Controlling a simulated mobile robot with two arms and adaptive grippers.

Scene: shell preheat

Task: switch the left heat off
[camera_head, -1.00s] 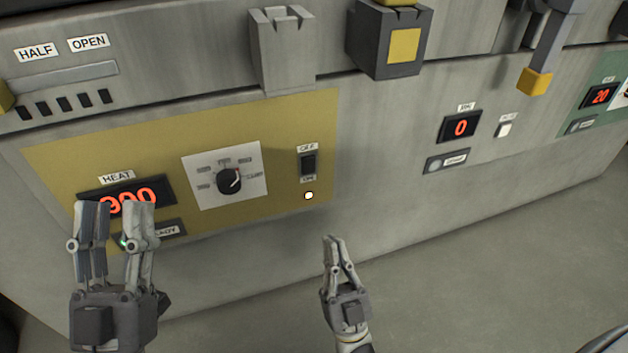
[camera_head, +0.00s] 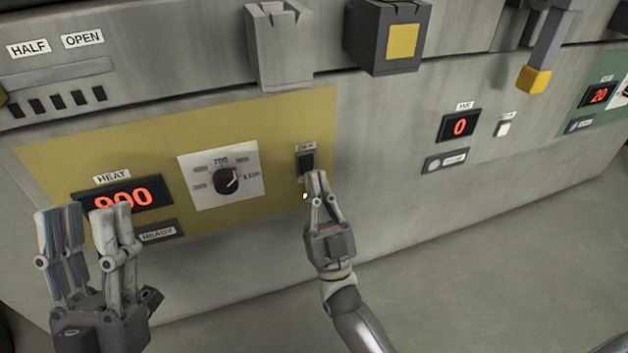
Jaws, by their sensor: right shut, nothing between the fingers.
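The left heat switch (camera_head: 305,161) is a small black rocker on the yellow panel (camera_head: 270,115). A label above it shows, while the label below it is hidden by my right gripper. My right gripper (camera_head: 317,177) is shut and empty, with its fingertips at the lower edge of the switch; I cannot tell whether they touch it. The heat display (camera_head: 125,197) reads 900 in red. My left gripper (camera_head: 86,212) is open and empty in front of the display's lower part. A small lit lamp (camera_head: 304,196) shows beside my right fingers.
A rotary dial (camera_head: 226,181) on a white plate sits left of the switch. To the right, another display (camera_head: 460,126) reads 0, with a white switch (camera_head: 502,129) beside it. The floor at lower right is clear.

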